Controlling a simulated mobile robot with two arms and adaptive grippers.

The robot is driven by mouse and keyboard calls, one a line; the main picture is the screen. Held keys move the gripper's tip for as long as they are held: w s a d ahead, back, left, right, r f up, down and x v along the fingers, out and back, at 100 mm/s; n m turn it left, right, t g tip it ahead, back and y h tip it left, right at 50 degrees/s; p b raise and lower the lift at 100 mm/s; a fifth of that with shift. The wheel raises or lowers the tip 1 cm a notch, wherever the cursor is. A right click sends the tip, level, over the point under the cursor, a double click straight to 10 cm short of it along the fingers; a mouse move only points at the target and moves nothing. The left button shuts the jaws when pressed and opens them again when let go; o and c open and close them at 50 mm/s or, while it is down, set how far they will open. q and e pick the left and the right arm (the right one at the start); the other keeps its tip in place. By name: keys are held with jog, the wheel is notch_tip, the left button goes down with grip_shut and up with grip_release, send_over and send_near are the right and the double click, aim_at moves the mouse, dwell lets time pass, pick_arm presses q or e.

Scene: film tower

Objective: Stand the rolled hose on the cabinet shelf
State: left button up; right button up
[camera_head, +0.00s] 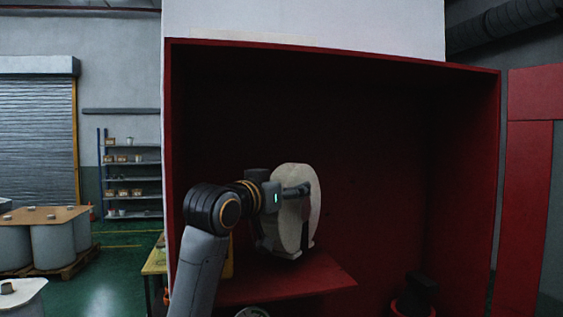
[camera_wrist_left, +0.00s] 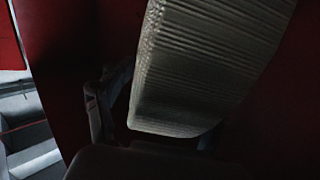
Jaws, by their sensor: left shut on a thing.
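The rolled hose (camera_head: 298,210) is a pale, thick disc standing on edge inside the red cabinet (camera_head: 333,54). My left gripper (camera_head: 290,193) is shut on the hose, its arm coming in from the left. The red shelf (camera_head: 318,281) lies below the hose; the hose's lower edge is close above it or touching it, and I cannot tell which. In the left wrist view the hose (camera_wrist_left: 205,70) shows its ridged, layered edge, with a gripper finger (camera_wrist_left: 97,110) beside it. My right gripper is not in view.
The cabinet's left wall (camera_head: 178,140) and right wall (camera_head: 487,180) bound the opening. A dark object with a red base (camera_head: 413,296) is at the lower right. The space right of the hose is clear. Shelving (camera_head: 132,180) and large drums (camera_head: 52,245) stand outside at left.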

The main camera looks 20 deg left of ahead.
aim_at(293, 228)
pick_arm(q)
jog(key=f+p, duration=0.1)
jog(key=f, duration=0.1)
jog(key=w+f+p, duration=0.1)
jog(key=f, duration=0.1)
jog(key=shift+w+p, duration=0.15)
jog(key=shift+p, duration=0.15)
jog(key=shift+f, duration=0.1)
jog(key=o, duration=1.6)
jog(key=shift+w+f, duration=0.1)
jog(key=shift+f, duration=0.2)
jog(key=shift+c, duration=0.2)
jog(key=o, duration=0.3)
jog(key=shift+s+d+r, duration=0.1)
jog(key=shift+s+r, duration=0.05)
jog(key=shift+s, duration=0.1)
jog(key=shift+w, duration=0.1)
